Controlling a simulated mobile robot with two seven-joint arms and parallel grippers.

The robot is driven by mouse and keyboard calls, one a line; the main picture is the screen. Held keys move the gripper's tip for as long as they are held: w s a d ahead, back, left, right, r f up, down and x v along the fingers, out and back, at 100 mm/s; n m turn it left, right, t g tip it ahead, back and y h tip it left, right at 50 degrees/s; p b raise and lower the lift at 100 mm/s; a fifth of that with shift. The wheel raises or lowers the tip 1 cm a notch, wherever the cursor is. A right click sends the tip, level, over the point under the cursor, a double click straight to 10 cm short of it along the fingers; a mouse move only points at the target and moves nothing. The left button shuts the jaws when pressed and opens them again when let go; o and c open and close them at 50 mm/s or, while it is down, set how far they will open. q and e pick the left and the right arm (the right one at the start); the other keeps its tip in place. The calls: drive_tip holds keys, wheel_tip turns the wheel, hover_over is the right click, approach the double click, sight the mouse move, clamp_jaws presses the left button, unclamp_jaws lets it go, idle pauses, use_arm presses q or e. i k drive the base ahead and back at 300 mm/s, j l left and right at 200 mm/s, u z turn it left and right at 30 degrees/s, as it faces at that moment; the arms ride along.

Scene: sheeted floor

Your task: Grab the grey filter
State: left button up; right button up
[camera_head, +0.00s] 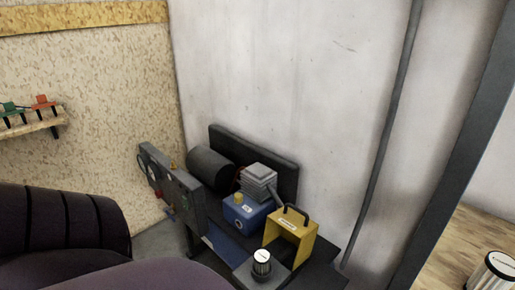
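A second, similar ribbed cylinder (493,273) is at the bottom right corner, partly cut off by the frame. A grey finned block (259,181) sits on top of a blue box (247,213) on the machine. I cannot tell for sure which of these is the grey filter. Neither of my grippers is in view.
A yellow bracket with a black handle (290,237) stands close behind the nearer cylinder. A black cylinder (211,168) and a dark upright panel (172,190) are farther back. Dark rounded shapes fill the lower left. A grey post (455,165) stands at the right.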

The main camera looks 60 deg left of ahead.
sight(262, 256)
drive_tip(key=u, duration=1.6)
